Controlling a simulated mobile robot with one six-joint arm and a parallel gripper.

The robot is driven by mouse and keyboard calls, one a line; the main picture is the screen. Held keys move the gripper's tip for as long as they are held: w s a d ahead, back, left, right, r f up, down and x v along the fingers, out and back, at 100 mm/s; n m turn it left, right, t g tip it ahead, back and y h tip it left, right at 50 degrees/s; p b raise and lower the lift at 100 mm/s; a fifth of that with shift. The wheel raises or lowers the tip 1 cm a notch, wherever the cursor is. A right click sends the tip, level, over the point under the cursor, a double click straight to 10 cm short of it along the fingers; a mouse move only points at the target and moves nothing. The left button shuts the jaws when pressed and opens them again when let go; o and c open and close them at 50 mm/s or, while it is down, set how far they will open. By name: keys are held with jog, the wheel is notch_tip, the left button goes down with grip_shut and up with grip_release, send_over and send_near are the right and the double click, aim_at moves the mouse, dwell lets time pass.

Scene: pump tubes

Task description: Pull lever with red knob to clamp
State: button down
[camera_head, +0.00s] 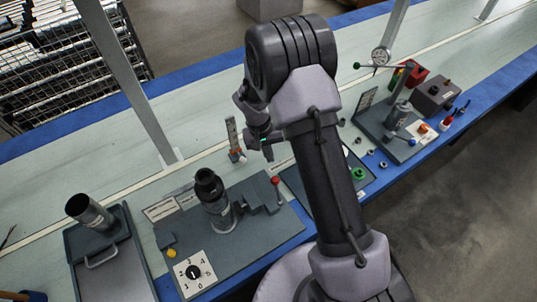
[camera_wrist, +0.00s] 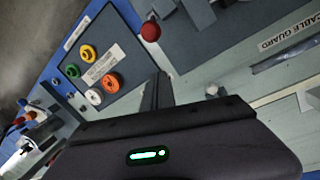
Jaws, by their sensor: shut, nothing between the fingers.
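The red knob (camera_head: 276,181) sits on the lever at the right end of the grey clamp fixture (camera_head: 258,192). It also shows near the top middle of the wrist view (camera_wrist: 151,31). A dark pump tube (camera_head: 215,195) stands upright in the fixture, left of the knob. My gripper (camera_head: 268,153) is above and behind the knob in the head view, apart from it. In the wrist view its fingers (camera_wrist: 160,82) are together and empty, pointing towards the knob with a gap between. My arm hides part of the bench right of the fixture.
A numbered dial (camera_head: 194,273) and a yellow knob (camera_head: 171,253) are on the fixture's plate. A ruler-like upright (camera_head: 233,138) stands behind. Coloured rings (camera_wrist: 88,53) lie on a panel beside the knob. A second station (camera_head: 397,120) with a green-knobbed handle stands at right.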

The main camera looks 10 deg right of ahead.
aim_at(277, 189)
jog(key=s+f+b, duration=0.1)
jog(key=s, duration=0.1)
jog(key=s+f+b, duration=0.1)
jog(key=s+f, duration=0.1)
jog(key=shift+d+f, duration=0.15)
jog(key=shift+f, duration=0.05)
jog(key=shift+b, duration=0.35)
